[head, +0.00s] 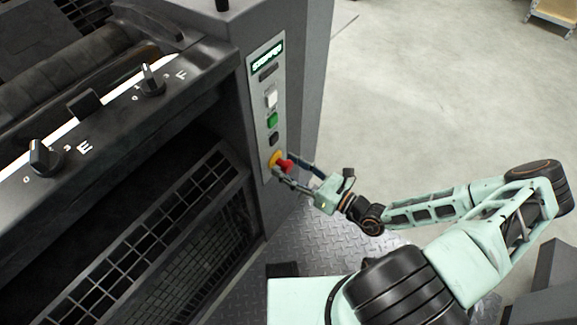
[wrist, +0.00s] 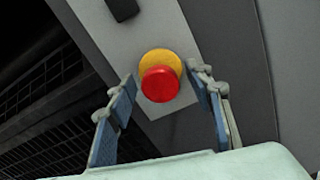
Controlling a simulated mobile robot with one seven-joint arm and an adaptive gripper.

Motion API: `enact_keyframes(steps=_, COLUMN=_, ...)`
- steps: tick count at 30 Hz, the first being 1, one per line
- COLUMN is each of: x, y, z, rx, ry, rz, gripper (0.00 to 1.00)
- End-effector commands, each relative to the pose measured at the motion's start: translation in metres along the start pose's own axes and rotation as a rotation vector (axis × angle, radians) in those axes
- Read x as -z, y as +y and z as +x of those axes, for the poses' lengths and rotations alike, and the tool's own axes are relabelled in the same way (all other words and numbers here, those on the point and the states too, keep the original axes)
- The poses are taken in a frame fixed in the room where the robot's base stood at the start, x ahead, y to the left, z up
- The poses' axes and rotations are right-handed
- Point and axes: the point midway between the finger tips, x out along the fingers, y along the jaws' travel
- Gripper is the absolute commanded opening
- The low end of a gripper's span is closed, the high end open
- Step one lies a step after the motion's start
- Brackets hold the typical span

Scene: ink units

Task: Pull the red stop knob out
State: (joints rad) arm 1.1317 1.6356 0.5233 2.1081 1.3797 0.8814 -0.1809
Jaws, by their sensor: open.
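The red stop knob (head: 286,167) is a round mushroom button on a yellow collar (head: 275,158). It sits at the bottom of the light control panel on the machine's side. In the wrist view the knob (wrist: 160,84) shows face-on, with its yellow collar (wrist: 161,63) above and behind it. My gripper (head: 299,168) is open at the knob, one finger on each side. In the wrist view my gripper's fingers (wrist: 165,95) stand left and right of the knob with visible gaps. I see no contact with the knob.
Black knobs (head: 151,81) line the machine's front rail. Open concrete floor (head: 430,90) lies to the right.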

Motion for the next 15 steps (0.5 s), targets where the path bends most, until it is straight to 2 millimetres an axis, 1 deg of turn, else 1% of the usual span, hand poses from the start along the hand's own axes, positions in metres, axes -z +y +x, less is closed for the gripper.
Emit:
enact_keyframes(steps=2, x=-0.002, y=0.0, z=0.0, rx=0.0, ry=0.0, rz=-0.001, gripper=0.47)
enact_keyframes(steps=5, x=-0.011, y=0.002, z=0.0, rx=0.0, ry=0.0, rz=-0.001, gripper=0.47)
enact_keyframes(steps=8, x=-0.025, y=0.006, z=0.0, rx=-0.001, ry=0.0, rz=-0.002, gripper=0.47)
enact_keyframes(steps=15, x=-0.067, y=0.015, z=-0.001, rx=-0.001, ry=0.0, rz=-0.004, gripper=0.47)
